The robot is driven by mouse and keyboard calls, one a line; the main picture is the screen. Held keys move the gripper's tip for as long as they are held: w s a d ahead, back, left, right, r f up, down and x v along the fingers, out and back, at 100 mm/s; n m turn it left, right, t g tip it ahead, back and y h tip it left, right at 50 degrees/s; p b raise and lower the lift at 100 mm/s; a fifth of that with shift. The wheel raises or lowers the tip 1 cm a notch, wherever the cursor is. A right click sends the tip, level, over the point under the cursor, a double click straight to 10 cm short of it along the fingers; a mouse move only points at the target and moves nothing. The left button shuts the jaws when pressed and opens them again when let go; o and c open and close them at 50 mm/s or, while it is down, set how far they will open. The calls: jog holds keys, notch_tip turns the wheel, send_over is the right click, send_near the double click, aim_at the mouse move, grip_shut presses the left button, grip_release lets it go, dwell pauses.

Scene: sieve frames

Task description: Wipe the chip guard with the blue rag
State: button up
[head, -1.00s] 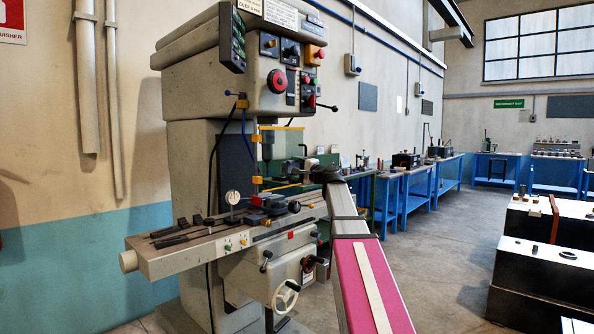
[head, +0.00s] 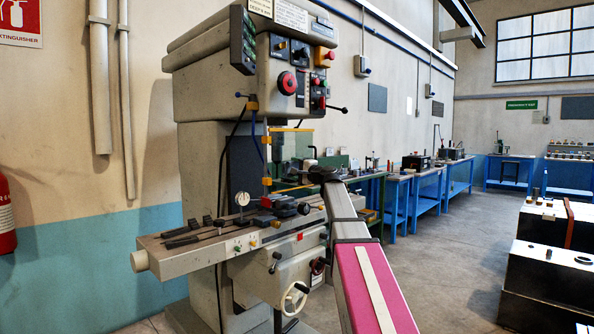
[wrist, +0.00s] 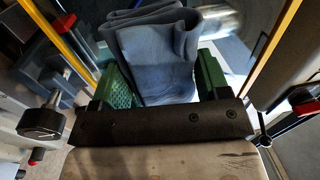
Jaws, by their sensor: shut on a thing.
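My gripper (wrist: 160,78) shows in the wrist view with its green fingers shut on the folded blue rag (wrist: 155,55). The rag stands up between the fingers and past their tips. The chip guard (head: 290,131), a clear panel with yellow edging, hangs on the milling machine (head: 245,100) above its table in the head view. Its yellow edges (wrist: 272,50) run along both sides of the rag in the wrist view. My arm reaches toward the guard in the head view, where gripper and rag are hard to make out. I cannot tell whether the rag touches the panel.
The machine table (head: 205,248) carries a vise (head: 284,207), a dial gauge (head: 242,199) and dark clamps. Blue workbenches (head: 430,190) line the back wall. A dark cabinet (head: 545,285) stands at right. A fire extinguisher (head: 5,215) hangs at left. The floor between is open.

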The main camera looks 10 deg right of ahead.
jog(key=shift+x, duration=0.95)
dwell(0.6)
jog(key=shift+w+d+f, duration=0.1)
jog(key=shift+w+d, duration=0.5)
jog(key=shift+d, duration=0.3)
jog(key=shift+w+d, duration=0.55)
jog(key=shift+d, duration=0.25)
